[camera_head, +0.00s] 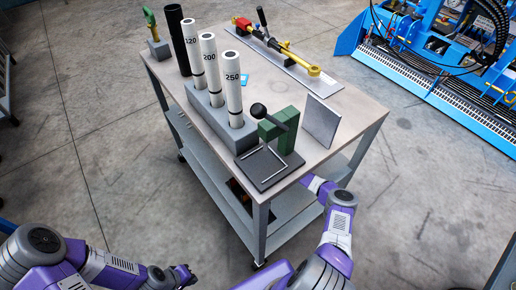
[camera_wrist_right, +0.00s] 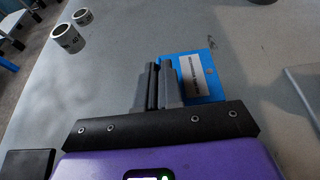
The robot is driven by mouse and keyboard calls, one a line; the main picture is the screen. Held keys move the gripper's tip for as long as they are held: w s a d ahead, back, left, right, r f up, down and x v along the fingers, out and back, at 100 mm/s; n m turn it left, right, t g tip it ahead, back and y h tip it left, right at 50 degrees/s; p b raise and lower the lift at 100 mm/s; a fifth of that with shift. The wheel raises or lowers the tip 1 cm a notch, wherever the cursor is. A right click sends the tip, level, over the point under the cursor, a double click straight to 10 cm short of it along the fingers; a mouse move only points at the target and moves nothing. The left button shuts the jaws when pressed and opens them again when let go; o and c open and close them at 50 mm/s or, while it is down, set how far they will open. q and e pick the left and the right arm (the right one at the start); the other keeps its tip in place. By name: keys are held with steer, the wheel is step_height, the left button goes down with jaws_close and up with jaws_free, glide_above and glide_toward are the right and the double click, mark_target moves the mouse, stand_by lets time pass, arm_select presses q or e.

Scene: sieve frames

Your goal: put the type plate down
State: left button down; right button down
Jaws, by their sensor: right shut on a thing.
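The type plate is a blue plate (camera_wrist_right: 213,88) with a pale printed label and a small hole, seen in the right wrist view. My right gripper (camera_wrist_right: 160,72) is shut, its dark fingers at the left edge of the plate. The grey surface shows around the plate; I cannot tell whether the plate touches it. A small blue piece (camera_head: 244,78) lies on the cart top behind the tubes in the head view; I cannot tell whether it is the same plate. My left gripper (camera_head: 184,275) is low at the front left, off the cart, its fingers too small to read.
The cart top (camera_head: 345,112) holds white numbered tubes (camera_head: 233,88) in a grey block, a green fixture (camera_head: 280,130) with a black knob, an upright grey panel (camera_head: 321,120) and a long tool on a plate (camera_head: 290,65). Some bare top lies between them. Blue machinery stands at right.

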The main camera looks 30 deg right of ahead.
steer(key=c, duration=1.3)
jaws_free()
steer(key=shift+s+r, duration=0.15)
steer(key=shift+s, duration=0.05)
steer(key=p+v, duration=0.5)
steer(key=v, duration=0.6)
steer(key=shift+s, duration=0.35)
steer(key=shift+p, duration=0.3)
